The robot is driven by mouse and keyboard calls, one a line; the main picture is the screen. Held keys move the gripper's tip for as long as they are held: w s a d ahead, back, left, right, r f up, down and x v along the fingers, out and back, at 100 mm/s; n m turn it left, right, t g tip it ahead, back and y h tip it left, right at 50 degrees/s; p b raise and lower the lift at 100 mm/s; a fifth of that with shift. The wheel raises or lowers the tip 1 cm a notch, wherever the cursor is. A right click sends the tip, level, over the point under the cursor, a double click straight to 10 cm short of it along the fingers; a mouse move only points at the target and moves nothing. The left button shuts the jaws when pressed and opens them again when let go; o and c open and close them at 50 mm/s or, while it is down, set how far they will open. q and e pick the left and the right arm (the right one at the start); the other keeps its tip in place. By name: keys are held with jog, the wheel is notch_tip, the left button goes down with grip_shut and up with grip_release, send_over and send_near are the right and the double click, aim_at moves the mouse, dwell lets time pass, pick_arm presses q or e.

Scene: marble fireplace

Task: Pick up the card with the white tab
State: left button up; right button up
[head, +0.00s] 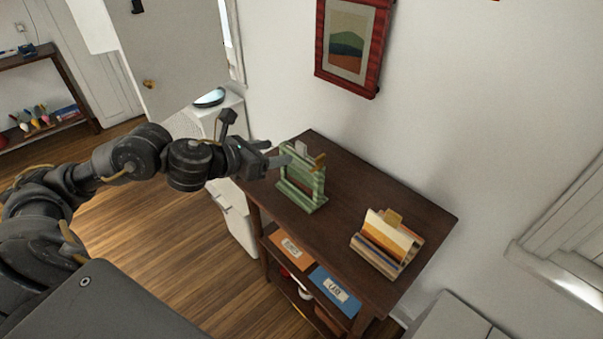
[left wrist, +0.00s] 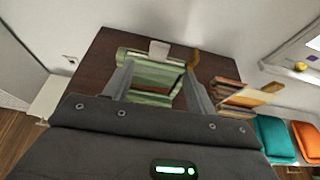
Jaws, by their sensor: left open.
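A green striped holder (head: 303,188) stands on the dark wooden table, with green cards upright in it. A white tab (head: 301,148) sticks up from its top; the same white tab shows in the left wrist view (left wrist: 158,47). A gold-brown tab (head: 319,160) stands to its right, also visible in the left wrist view (left wrist: 194,58). My left gripper (head: 284,158) is open at the holder's upper left side. In the left wrist view its fingers (left wrist: 159,70) spread wide with the green cards between and beyond them. Contact cannot be told. My right gripper is not in view.
A second holder (head: 387,246) with orange and cream cards and a tan tab stands to the right on the table (head: 345,195). Labelled orange and blue bins (head: 334,291) sit below. A framed picture (head: 350,45) hangs on the wall. The tabletop between the holders is clear.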

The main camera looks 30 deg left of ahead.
aim_at(299, 147)
pick_arm(q)
jog(key=x, duration=0.3)
jog(key=shift+w+d, duration=0.1)
jog(key=shift+w, duration=0.25)
jog(key=p+x, duration=0.1)
jog(key=x, duration=0.2)
jog(key=shift+w, duration=0.4)
jog(key=shift+w+d+f, duration=0.2)
jog(key=shift+w+f, duration=0.05)
jog(key=shift+w, duration=0.2)
grip_shut()
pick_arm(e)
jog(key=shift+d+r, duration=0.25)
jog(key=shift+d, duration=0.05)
